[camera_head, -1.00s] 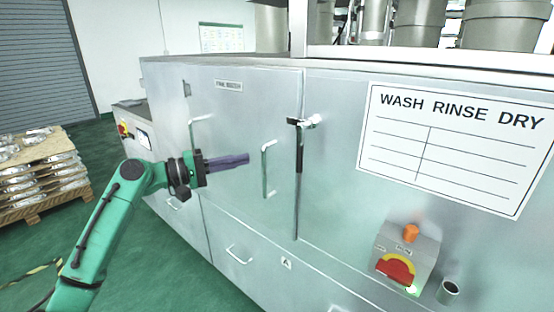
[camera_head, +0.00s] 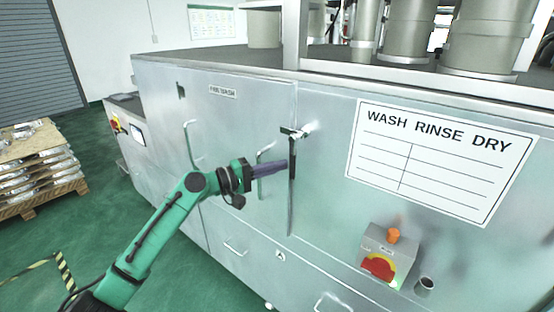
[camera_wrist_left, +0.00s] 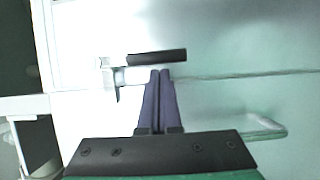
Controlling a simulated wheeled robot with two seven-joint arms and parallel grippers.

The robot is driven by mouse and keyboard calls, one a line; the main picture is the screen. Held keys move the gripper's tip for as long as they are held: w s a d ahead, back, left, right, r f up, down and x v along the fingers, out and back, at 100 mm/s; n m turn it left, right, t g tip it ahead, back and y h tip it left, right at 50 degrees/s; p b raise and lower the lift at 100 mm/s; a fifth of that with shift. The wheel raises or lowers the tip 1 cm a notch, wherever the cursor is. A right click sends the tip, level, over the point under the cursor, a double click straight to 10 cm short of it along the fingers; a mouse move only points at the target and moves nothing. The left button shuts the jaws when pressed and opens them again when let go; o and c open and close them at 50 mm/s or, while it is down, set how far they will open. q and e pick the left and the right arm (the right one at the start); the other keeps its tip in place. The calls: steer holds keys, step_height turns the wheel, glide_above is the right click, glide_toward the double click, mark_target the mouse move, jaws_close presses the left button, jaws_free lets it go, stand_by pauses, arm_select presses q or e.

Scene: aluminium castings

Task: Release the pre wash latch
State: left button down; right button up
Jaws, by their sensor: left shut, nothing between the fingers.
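The pre wash latch (camera_head: 293,133) is at the right edge of the pre wash door, a metal catch with a black handle (camera_head: 292,168) hanging down. My left gripper (camera_head: 286,166), with purple fingers, is shut and empty. Its tips are at the left side of the black handle in the head view. In the left wrist view, the shut fingertips (camera_wrist_left: 158,73) are just below the black handle (camera_wrist_left: 157,57), close to the metal catch (camera_wrist_left: 116,77); I cannot tell whether they touch. My right gripper is not in view.
The door's bar handle (camera_head: 261,178) is partly hidden behind my gripper. A pallet of castings (camera_head: 45,195) stands far left.

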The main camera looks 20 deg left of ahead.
arm_select(q)
steer(key=shift+w+f, duration=0.15)
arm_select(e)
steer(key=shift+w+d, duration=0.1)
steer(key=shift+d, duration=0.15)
arm_select(q)
steer(key=shift+s+d+n, duration=0.2)
steer(key=shift+n, duration=0.1)
